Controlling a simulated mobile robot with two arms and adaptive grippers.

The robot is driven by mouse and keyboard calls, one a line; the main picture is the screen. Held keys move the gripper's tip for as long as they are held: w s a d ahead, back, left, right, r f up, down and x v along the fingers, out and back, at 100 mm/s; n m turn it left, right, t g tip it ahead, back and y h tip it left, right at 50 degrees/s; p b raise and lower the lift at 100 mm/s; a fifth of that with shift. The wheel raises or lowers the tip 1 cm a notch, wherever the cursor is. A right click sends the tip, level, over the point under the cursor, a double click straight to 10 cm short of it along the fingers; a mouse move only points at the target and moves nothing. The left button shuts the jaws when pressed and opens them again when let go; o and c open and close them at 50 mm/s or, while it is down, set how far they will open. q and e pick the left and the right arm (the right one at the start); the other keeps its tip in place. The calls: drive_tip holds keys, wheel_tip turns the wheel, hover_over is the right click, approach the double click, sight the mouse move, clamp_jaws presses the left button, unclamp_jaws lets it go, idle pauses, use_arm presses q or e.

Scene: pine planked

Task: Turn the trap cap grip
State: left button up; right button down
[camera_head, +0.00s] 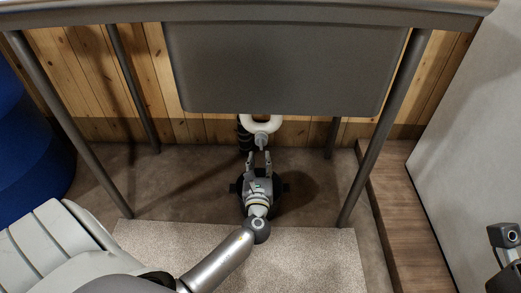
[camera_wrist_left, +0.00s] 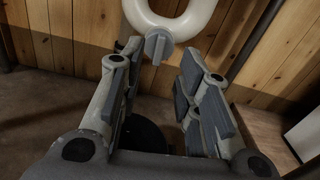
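The white curved trap pipe (camera_head: 261,122) hangs below the sink basin (camera_head: 285,65). At its bottom is the small grey trap cap grip (camera_head: 262,141), a flat tab that also shows in the left wrist view (camera_wrist_left: 156,46). My left gripper (camera_head: 258,157) points at the grip from the near side, its two fingers apart and empty. In the left wrist view the grip stands just beyond and between the fingertips (camera_wrist_left: 155,62), with no clear contact. Only a grey piece at the right edge of the head view may be part of my right gripper; its state is not visible.
A black round container (camera_head: 278,190) is on the floor beneath my left gripper. Metal legs (camera_head: 385,120) stand on both sides, with a pine plank wall (camera_head: 80,65) behind. A pale mat (camera_head: 310,255) lies in front, and a blue object (camera_head: 30,140) stands at left.

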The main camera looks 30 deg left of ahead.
sight(261, 145)
use_arm(q)
drive_tip(key=b+x, duration=0.1)
drive_tip(key=x, duration=0.5)
drive_tip(key=shift+w+a+b, duration=0.15)
drive_tip(key=shift+w+b, duration=0.1)
drive_tip(key=shift+b, duration=0.05)
clamp_jaws()
